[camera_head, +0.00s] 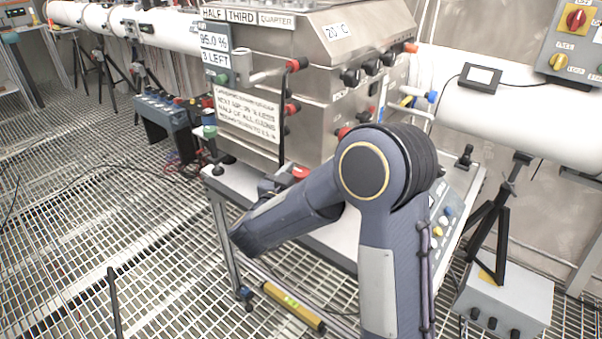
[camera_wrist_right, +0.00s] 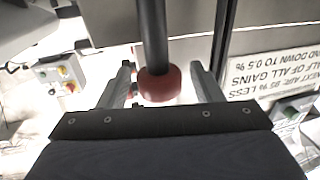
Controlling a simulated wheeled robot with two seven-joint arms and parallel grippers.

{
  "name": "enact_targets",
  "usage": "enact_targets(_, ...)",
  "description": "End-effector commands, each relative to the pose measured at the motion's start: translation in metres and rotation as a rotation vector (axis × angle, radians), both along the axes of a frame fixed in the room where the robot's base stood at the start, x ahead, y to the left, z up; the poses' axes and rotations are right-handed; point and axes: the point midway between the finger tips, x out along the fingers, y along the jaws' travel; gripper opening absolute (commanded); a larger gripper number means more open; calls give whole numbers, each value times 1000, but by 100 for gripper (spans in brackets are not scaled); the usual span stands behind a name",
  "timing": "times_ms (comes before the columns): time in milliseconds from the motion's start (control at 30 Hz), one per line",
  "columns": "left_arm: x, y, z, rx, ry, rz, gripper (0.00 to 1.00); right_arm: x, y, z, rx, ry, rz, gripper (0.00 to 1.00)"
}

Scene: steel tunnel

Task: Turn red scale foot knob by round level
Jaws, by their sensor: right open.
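A red knob (camera_head: 299,172) sits at the near edge of the white cart top, below the steel box. In the right wrist view the red knob (camera_wrist_right: 159,84) is at the end of a dark post and appears between my open fingers; I cannot tell whether they touch it. My right gripper (camera_head: 268,186) is just left of the knob in the head view, mostly hidden by my right arm. Its two fingers show clearly in the right wrist view (camera_wrist_right: 159,88). I cannot make out a round level. My left gripper is not in view.
The steel box (camera_head: 300,110) carries several knobs and a printed sign (camera_head: 247,115). A yellow bar-shaped level (camera_head: 293,306) lies low beside the cart. A white pipe (camera_head: 520,125) runs behind on the right, above a grey box (camera_head: 508,300).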

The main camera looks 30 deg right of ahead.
Motion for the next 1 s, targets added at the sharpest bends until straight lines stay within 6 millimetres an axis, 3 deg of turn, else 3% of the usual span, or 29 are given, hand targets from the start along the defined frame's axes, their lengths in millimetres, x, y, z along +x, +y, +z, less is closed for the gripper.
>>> enact_targets(267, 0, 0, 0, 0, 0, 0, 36, 1, -2, 0, -1, 1, 0, 59)
enact_targets(600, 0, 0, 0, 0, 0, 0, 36, 1, -2, 0, 0, 0, 0, 15)
enact_targets(1000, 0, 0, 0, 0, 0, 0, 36, 0, -2, 0, 1, 1, 86, 15)
